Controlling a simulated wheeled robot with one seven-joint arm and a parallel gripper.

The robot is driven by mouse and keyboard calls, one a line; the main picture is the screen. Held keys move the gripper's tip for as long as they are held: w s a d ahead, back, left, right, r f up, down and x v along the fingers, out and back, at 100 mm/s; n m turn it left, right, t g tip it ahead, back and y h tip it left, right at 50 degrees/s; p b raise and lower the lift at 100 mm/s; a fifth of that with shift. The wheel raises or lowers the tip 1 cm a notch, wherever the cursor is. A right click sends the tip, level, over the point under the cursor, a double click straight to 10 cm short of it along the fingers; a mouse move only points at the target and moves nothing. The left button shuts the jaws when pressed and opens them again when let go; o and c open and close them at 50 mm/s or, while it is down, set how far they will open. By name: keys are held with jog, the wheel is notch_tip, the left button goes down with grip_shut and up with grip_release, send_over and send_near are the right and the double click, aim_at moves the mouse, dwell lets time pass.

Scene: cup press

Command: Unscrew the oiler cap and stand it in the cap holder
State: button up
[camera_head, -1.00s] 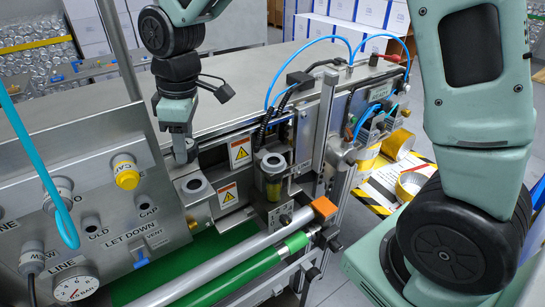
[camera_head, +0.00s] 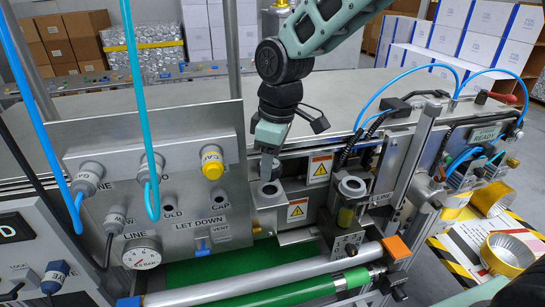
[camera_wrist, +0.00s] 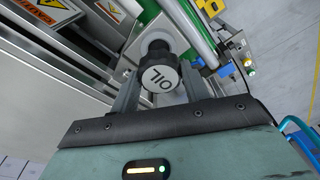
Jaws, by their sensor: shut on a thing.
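In the wrist view a pale round seat on a metal block (camera_wrist: 155,45) shows just beyond the cap. In the head view the gripper stands right behind a grey block with a round opening (camera_head: 270,189). I cannot tell whether the cap touches anything below.
A sloped metal panel (camera_head: 150,160) with gauge, knobs and hoses stands left of the gripper. A metal roller (camera_head: 270,280) and a green roller (camera_head: 300,290) lie in front. A metal post (camera_head: 418,155) and blue hoses are at the right.

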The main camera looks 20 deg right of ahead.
aim_at(280, 165)
jog(key=shift+f+b, duration=0.45)
jog(key=shift+f, duration=0.55)
jog(key=shift+f+b, duration=0.65)
jog(key=shift+f, duration=0.55)
dwell(1.2)
jog(key=o, duration=1.2)
jog(key=r+b, duration=0.1)
jog(key=r, duration=0.4)
jog(key=d+r+b, duration=0.1)
jog(key=r+b, duration=0.1)
jog(key=r, duration=0.4)
jog(key=s+r+b, duration=0.1)
jog(key=r, duration=0.5)
jog(key=shift+d+r, duration=0.15)
jog(key=shift+d, duration=0.25)
jog(key=s+f+m+b, duration=0.1)
jog(key=s+f+b, duration=0.2)
jog(key=s+f, duration=0.5)
jog(key=s+f+m+b, duration=0.1)
jog(key=s+f+b, duration=0.3)
jog(key=s+f, duration=0.3)
jog(key=s+f+m+b, duration=0.2)
jog(key=s+f, duration=0.6)
jog(key=f, duration=0.7)
jog(key=shift+s+a+g+h+b, duration=0.15)
jog(key=shift+s+g+h+b, duration=0.2)
jog(key=shift+b, duration=0.4)
